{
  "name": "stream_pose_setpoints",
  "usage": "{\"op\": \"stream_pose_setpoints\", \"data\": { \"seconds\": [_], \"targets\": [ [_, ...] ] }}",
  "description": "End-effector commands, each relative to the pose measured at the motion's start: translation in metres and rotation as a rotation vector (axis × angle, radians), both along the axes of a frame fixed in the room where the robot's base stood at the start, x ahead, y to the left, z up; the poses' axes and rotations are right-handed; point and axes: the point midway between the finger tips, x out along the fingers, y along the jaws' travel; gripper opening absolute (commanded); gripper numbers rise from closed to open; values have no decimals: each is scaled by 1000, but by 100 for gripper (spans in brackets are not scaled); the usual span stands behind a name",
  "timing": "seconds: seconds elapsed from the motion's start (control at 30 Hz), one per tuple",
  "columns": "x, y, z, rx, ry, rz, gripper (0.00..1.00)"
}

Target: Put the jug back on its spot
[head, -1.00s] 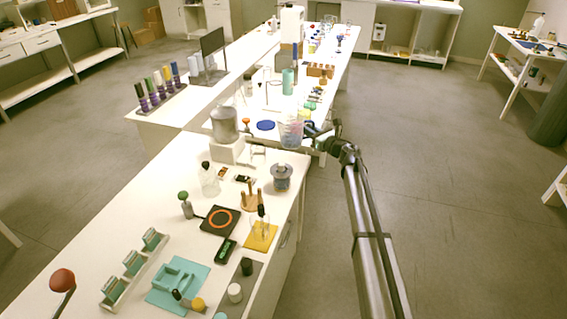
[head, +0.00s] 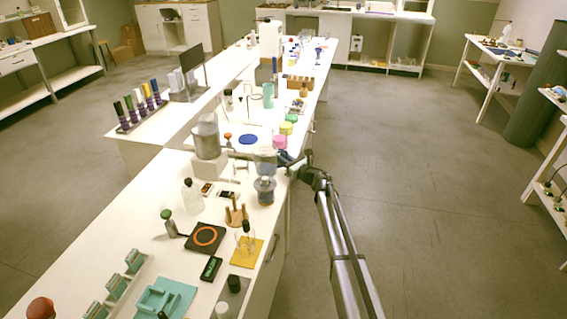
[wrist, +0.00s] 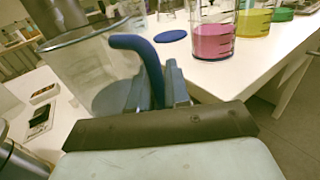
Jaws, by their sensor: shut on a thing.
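The jug (head: 265,158) is clear with a blue handle. My gripper (head: 284,160) holds it by the handle at the right side of the near bench, in front of the blue disc (head: 248,139). In the wrist view the fingers (wrist: 158,92) are shut on the blue handle, and the clear jug body (wrist: 85,65) is at the left. The blue disc (wrist: 171,36) lies bare on the white bench top beyond the jug. In the head view the jug's base overlaps a grey-lidded vessel (head: 264,191), and I cannot tell the gap between them.
Beakers with pink (head: 280,142), yellow and green (head: 286,128) contents stand along the right edge beyond my gripper. A metal pot (head: 206,140) on a white block stands to the left. A clear flask (head: 192,197) stands nearer. The floor at the right is open.

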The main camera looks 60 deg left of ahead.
Motion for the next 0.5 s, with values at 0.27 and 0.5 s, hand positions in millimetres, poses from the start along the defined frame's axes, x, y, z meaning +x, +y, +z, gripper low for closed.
{"op": "stream_pose_setpoints", "data": {
  "seconds": [0.27,0.5],
  "targets": [
    [0,0,-14,1,1,0,0],
    [0,0,-17,1,1,0,0]
  ]
}}
